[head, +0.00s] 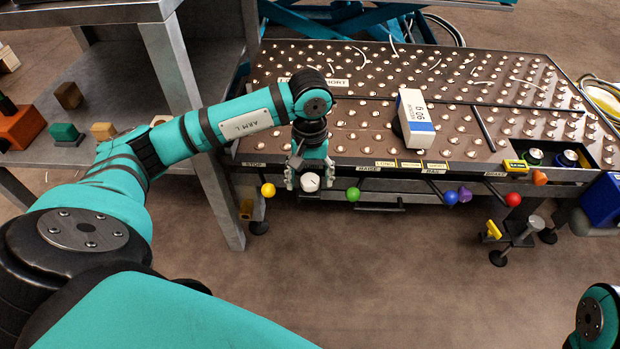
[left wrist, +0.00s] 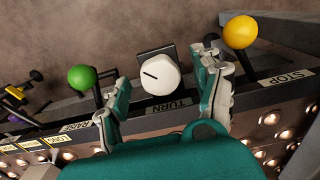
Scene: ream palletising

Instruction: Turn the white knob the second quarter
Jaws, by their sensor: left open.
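The white knob (left wrist: 161,74) is on the front edge of the ball-topped table, above the word TURN in the left wrist view. A dark line marks its face and points toward the upper left there. The knob also shows in the head view (head: 310,182). My left gripper (left wrist: 165,88) is open, with one finger on each side of the knob. Gaps show between the fingers and the knob in the left wrist view. My right gripper is not in view; only part of my right arm shows at the lower right of the head view.
A yellow ball lever (left wrist: 240,32) and a green ball lever (left wrist: 82,78) flank the knob closely. Blue, purple and red knobs (head: 513,199) line the edge further right. A white ream (head: 416,118) lies on the ball table (head: 350,110). A grey shelf (head: 100,75) stands left.

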